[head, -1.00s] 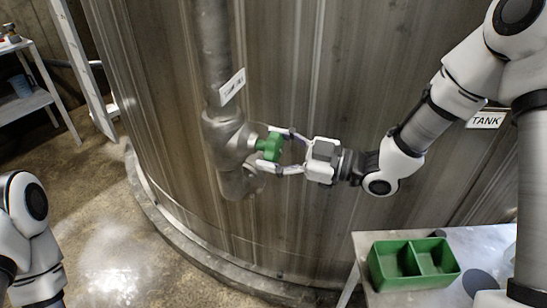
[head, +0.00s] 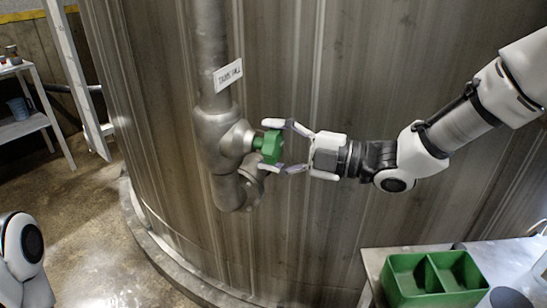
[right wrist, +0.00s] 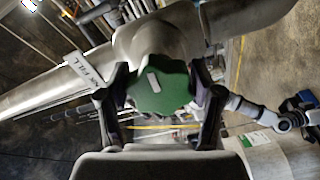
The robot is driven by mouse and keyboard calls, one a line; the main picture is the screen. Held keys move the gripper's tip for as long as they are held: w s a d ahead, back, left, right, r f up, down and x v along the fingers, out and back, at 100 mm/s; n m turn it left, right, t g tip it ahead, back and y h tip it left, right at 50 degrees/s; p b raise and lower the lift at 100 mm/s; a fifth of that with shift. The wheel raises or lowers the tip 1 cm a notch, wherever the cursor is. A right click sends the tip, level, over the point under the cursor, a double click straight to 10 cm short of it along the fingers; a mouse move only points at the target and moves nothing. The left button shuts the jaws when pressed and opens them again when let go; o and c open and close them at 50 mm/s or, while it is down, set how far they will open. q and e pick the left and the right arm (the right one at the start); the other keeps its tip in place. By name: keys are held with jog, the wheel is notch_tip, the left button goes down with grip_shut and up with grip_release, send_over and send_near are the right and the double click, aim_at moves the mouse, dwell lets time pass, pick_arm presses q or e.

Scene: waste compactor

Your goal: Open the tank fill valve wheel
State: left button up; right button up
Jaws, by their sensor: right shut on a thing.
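The green valve wheel (head: 270,147) sits on the side of the grey pipe fitting (head: 222,140), in front of the tank wall. My right gripper (head: 271,146) comes in from the right and is shut on the wheel, with one finger above and one below. In the right wrist view the wheel (right wrist: 160,90), with a pale mark on its face, sits between both dark fingers. A white tag (head: 228,75), apparently reading "TANK FILL", hangs on the pipe above. Only part of my left arm shows at lower left in the head view; its gripper is out of sight.
A green two-part bin (head: 432,300) stands on a light table (head: 372,262) at lower right. The curved tank wall (head: 400,80) fills the back. Floor at lower left is clear.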

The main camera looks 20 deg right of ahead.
jog(key=shift+f+n+b, duration=0.1)
jog(key=shift+n+b, duration=0.25)
jog(key=shift+n, duration=0.05)
jog(key=o, duration=1.1)
jog(key=shift+o, duration=0.2)
jog(key=shift+s+d, duration=0.2)
jog(key=shift+d, duration=0.1)
jog(key=v, duration=0.5)
jog(key=shift+s+d+r, duration=0.15)
jog(key=shift+r, duration=0.05)
jog(key=shift+s+d+f, duration=0.1)
jog(key=shift+s+d, duration=0.3)
jog(key=shift+d, duration=0.1)
